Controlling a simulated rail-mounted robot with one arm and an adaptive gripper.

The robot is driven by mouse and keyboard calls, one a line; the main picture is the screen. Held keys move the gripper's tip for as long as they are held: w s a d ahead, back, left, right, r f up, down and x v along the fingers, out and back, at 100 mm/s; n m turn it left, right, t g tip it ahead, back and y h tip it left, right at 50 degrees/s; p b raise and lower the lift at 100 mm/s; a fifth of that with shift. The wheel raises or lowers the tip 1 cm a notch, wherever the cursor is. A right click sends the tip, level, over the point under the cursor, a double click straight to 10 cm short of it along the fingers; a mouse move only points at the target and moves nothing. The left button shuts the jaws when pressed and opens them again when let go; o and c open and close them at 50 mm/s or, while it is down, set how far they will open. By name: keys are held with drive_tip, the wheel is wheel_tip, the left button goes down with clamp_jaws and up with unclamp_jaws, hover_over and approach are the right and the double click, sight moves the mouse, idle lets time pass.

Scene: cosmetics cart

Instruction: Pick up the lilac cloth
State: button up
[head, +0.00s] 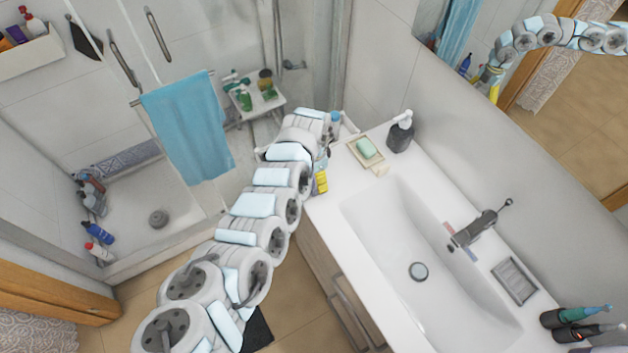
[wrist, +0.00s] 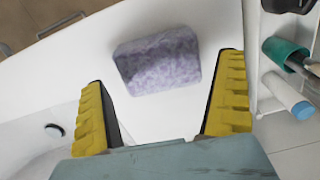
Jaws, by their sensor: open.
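The lilac cloth (wrist: 158,60) is a mottled purple, folded, pad-like rectangle lying flat on a white surface in the wrist view. My gripper (wrist: 163,78) is open, with one yellow ridged finger to the left of the cloth and one to the right. The cloth lies between and slightly beyond the fingers, and no contact shows. In the head view my gripper (head: 321,178) is at the near left end of the white sink counter, partly hidden by my arm. I cannot make out the cloth in that view.
The sink basin (head: 415,235) lies right of my gripper. A soap dish (head: 381,170) with green soap and a dark dispenser (head: 400,132) stand close behind. In the wrist view, a teal container (wrist: 285,53) and a pale blue-and-white cylinder (wrist: 287,95) lie beyond the counter's right edge.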

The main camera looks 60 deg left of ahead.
sight(314, 179)
drive_tip(key=shift+f, duration=1.75)
drive_tip(key=c, duration=0.9)
